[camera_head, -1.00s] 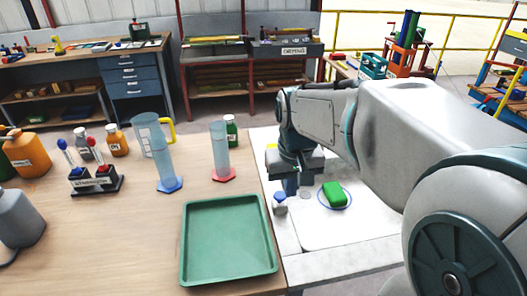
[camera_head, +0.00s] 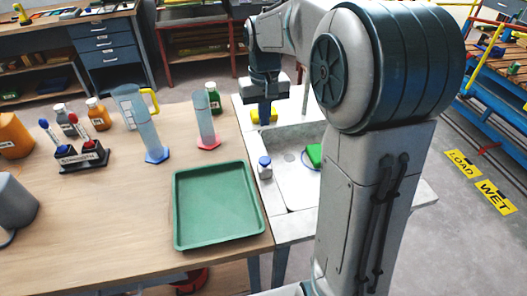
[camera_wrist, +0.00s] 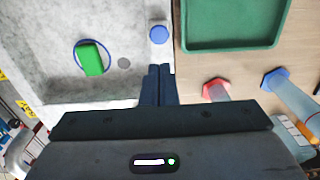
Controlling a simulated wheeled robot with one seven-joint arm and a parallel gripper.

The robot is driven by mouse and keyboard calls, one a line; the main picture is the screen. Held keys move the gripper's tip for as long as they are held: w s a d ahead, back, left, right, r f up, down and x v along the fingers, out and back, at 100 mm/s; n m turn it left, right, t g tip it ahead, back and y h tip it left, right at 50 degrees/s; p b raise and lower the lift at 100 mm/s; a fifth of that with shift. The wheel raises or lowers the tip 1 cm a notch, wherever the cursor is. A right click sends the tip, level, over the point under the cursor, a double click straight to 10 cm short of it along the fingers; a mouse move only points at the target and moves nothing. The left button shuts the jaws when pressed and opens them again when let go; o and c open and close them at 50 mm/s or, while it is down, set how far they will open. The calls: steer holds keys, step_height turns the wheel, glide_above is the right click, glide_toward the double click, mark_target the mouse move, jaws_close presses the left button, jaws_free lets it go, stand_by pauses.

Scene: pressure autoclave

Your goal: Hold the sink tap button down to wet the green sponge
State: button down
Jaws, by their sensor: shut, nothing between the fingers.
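The green sponge (camera_head: 314,155) lies in the pale sink (camera_head: 290,140), partly behind my arm in the head view. In the wrist view the sponge (camera_wrist: 92,58) lies within a blue ring, overlapping its edge. The round blue button (camera_head: 264,161) sits on a short white body at the sink's left side; it also shows in the wrist view (camera_wrist: 158,34). My gripper (camera_wrist: 158,72) is shut and empty, with its fingertips apart from the button. In the head view my gripper (camera_head: 264,108) is over the far part of the sink unit, beyond the button.
A green tray (camera_head: 215,240) lies on the wooden table left of the sink. A red-based cylinder (camera_head: 206,125), a blue-based cylinder (camera_head: 148,135) and a green bottle (camera_head: 213,97) stand beyond it. A yellow piece (camera_head: 255,116) is by my fingers. A grey drain (camera_wrist: 124,62) is near the sponge.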

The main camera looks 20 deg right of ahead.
mark_target(265, 161)
step_height(265, 161, down, 13)
steer(key=shift+f+p, duration=0.1)
steer(key=shift+p, duration=0.45)
step_height(265, 161, down, 2)
steer(key=shift+b, duration=0.9)
steer(key=shift+s+f, duration=0.2)
steer(key=shift+s, duration=0.1)
steer(key=shift+f, duration=0.15)
stand_by(0.3)
step_height(265, 161, up, 15)
steer(key=p, duration=0.2)
steer(key=shift+w, duration=0.3)
